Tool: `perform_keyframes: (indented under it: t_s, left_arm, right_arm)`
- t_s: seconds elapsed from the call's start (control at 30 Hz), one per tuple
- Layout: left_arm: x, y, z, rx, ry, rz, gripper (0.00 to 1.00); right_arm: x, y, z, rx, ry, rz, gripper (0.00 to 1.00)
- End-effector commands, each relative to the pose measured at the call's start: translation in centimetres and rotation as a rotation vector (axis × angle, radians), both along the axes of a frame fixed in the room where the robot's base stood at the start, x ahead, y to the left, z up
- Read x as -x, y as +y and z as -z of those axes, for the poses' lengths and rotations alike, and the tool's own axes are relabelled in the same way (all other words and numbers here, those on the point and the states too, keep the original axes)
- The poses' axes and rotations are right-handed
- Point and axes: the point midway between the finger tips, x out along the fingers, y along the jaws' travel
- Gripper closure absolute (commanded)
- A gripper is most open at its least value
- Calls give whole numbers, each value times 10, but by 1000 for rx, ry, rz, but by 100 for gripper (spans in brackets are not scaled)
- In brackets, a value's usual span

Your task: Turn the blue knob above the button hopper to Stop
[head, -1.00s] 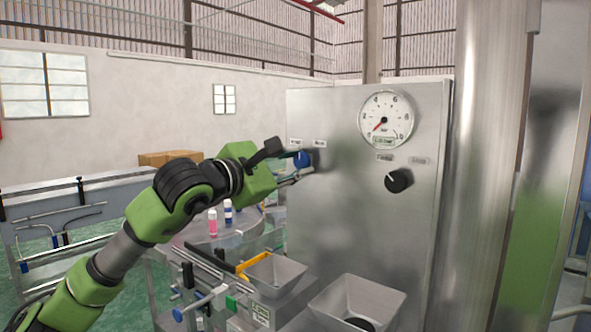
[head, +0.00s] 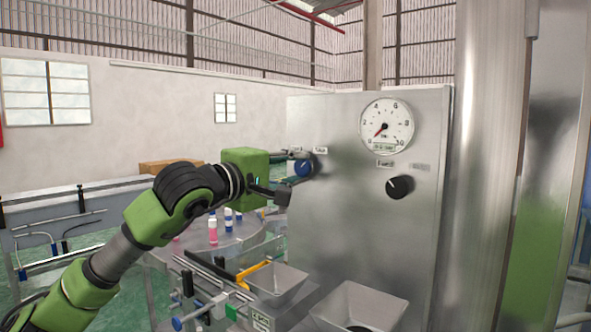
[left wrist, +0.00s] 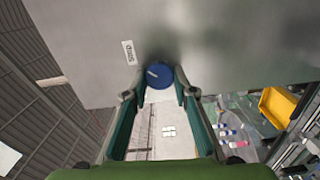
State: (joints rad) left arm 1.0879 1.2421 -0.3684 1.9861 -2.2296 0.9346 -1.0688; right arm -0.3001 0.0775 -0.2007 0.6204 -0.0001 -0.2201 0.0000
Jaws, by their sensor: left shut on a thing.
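The blue knob (head: 303,168) sits on the upper left of the steel panel, below two small white labels (head: 320,150). My left gripper (head: 293,167) reaches it from the left and is shut on it. In the left wrist view the blue knob (left wrist: 159,75) lies between the two fingertips. Its white mark points left in that picture. A white label (left wrist: 129,52), which appears to read Stop sideways, is just up and left of it. My right gripper is not in view.
The steel panel (head: 345,220) also carries a pressure gauge (head: 386,125) and a black knob (head: 400,187). Below stand two metal hoppers (head: 276,279) (head: 358,304) and a yellow chute (head: 254,269). Small bottles (head: 213,232) stand on a round table behind my arm.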

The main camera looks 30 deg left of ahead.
Motion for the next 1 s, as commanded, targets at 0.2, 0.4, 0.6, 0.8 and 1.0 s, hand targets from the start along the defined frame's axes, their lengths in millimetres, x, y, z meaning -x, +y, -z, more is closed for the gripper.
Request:
perform_keyframes:
  t_s: [0.2,0.4,0.6,0.8,1.0]
  left_arm:
    - [0,0,0,-42,-4,0,96]
    - [0,0,0,-49,-4,0,96]
    - [0,0,0,-48,-4,0,96]
    - [0,0,0,-47,-4,0,58]
    - [0,0,0,-47,-3,0,58]
  right_arm:
    - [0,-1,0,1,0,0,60]
    - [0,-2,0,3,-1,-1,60]
    - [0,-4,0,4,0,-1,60]
    - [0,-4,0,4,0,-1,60]
    - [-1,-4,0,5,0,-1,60]
